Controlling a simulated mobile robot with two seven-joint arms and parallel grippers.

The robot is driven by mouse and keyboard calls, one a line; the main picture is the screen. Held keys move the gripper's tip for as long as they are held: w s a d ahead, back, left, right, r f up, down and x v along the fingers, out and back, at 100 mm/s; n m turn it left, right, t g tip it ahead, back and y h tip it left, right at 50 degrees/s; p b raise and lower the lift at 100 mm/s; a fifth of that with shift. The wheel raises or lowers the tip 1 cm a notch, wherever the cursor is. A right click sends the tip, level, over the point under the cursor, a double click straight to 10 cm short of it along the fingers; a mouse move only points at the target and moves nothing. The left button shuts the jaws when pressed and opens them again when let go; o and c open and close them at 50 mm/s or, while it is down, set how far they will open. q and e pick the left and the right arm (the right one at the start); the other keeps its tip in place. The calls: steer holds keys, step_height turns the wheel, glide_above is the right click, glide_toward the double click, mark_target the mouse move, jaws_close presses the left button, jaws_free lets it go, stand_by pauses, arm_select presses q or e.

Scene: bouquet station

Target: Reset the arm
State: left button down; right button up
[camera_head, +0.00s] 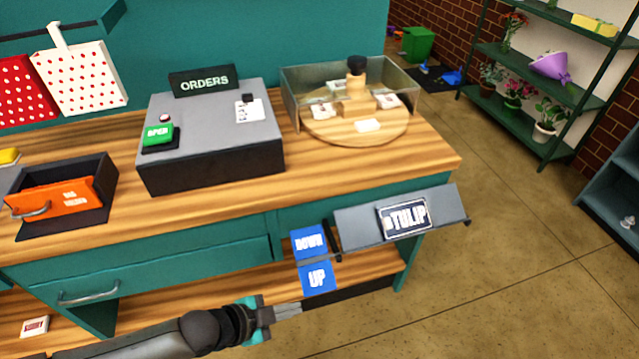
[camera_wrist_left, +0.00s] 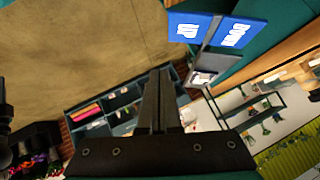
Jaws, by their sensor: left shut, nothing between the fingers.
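My left gripper (camera_head: 288,310) comes in from the left at the bottom of the head view. It is shut and empty, in front of the wooden bench and just below and left of the blue UP plate (camera_head: 317,278). A blue DOWN plate (camera_head: 308,243) sits above the UP plate, beside a grey sign panel reading TULIP (camera_head: 360,228). In the left wrist view the shut fingers (camera_wrist_left: 158,85) point away with nothing between them. The UP plate (camera_wrist_left: 189,27) and DOWN plate (camera_wrist_left: 234,33) show above right of them, apart from the fingers. My right gripper is not in view.
The bench top (camera_head: 235,205) holds a grey ORDERS box (camera_head: 215,165), an orange drawer (camera_head: 60,198) and a clear-walled round turntable (camera_head: 350,140). A green plant shelf (camera_head: 540,85) stands at the back right. The floor (camera_head: 480,270) right of the bench is clear.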

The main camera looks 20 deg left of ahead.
arm_select(q)
steer(key=s+a+f+n+g+y+b, duration=0.1)
steer(key=s+a+f+n+y+b, duration=0.2)
steer(key=f, duration=0.8)
steer(key=s+a+f+n+g+y+b, duration=0.1)
steer(key=s+a+f+n+y+b, duration=0.25)
steer(key=f, duration=0.75)
steer(key=s+d+f+n+g+b, duration=0.1)
steer(key=s+f+n+g+b, duration=0.1)
steer(key=s+f, duration=0.5)
steer(key=s+d+f+n+g+b, duration=0.2)
steer(key=s+f, duration=0.5)
steer(key=s, duration=0.6)
steer(key=shift+d+g+h, duration=0.15)
steer(key=shift+g+h, duration=0.2)
steer(key=shift+g, duration=0.15)
